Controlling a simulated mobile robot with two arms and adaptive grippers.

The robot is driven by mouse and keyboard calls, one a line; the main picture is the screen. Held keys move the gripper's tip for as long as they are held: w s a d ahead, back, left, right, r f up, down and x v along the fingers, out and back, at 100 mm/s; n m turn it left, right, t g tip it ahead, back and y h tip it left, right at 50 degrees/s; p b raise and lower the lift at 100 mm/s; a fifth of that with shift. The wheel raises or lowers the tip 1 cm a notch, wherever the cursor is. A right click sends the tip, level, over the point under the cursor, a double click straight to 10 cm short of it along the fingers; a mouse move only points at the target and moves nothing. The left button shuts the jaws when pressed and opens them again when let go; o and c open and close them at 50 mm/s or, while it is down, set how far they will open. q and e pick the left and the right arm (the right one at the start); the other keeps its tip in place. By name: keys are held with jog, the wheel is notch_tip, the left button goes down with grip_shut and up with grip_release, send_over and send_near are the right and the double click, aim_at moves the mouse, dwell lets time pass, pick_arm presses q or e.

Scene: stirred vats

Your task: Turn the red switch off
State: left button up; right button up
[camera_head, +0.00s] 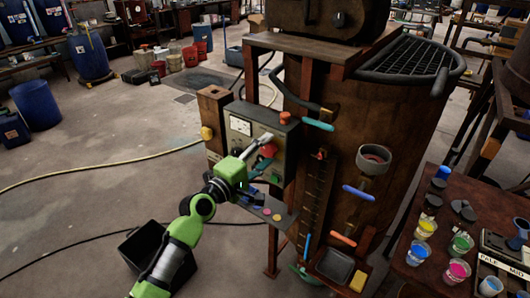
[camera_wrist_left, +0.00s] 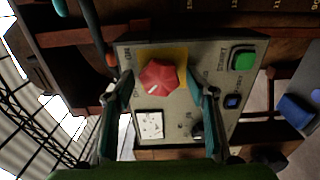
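The red switch (camera_wrist_left: 159,76) is a faceted knob on a yellow plate on the grey control panel (camera_wrist_left: 200,58). A small white mark on it points to the lower left in the left wrist view. An "ON" label is near it at the upper left. My left gripper (camera_wrist_left: 154,73) is open, with one finger on each side of the knob. Contact cannot be told. In the head view the red switch (camera_head: 269,151) shows partly between the fingers of my left gripper (camera_head: 266,150). My right gripper is not in view.
The panel also has a green button (camera_wrist_left: 243,60), a blue button (camera_wrist_left: 233,101) and a white gauge (camera_wrist_left: 149,125). A large brown vat (camera_head: 385,120) stands right of the panel. A table (camera_head: 398,278) with paint cups is at the right. A black bin (camera_head: 142,248) is on the floor.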

pick_arm(q)
jog(key=v, duration=1.2)
jog(key=shift+f, duration=0.1)
jog(key=s+a+f+m+g+y+b, duration=0.1)
jog(key=s+a+f+g+y+b, duration=0.2)
jog(key=f, duration=1.4)
jog(key=s+a+f+m+y, duration=0.1)
jog(key=a+f+y, duration=0.3)
jog(key=f, duration=1.3)
jog(key=s+a+f+m+g+y+b, duration=0.1)
jog(key=s+a+f+m+g, duration=0.15)
jog(key=s+f, duration=0.6)
jog(key=s+a+f+m+g+y+b, duration=0.1)
jog(key=s+a+f+g, duration=0.3)
jog(key=f, duration=0.8)
jog(key=s+f+m+g+b, duration=0.1)
jog(key=s+f, duration=0.5)
jog(key=s, duration=0.6)
jog(key=s+a+f+m+g+y+b, duration=0.1)
jog(key=s+f+m, duration=0.3)
jog(key=s, duration=0.8)
jog(key=s+a+f+m+g+b, duration=0.1)
jog(key=s+f+m+g, duration=0.1)
jog(key=s+f, duration=0.6)
jog(key=s+m, duration=0.1)
jog(key=s, duration=0.3)
jog(key=shift+s+a+y, duration=0.15)
jog(key=shift+s+y, duration=0.1)
jog(key=shift+y, duration=0.05)
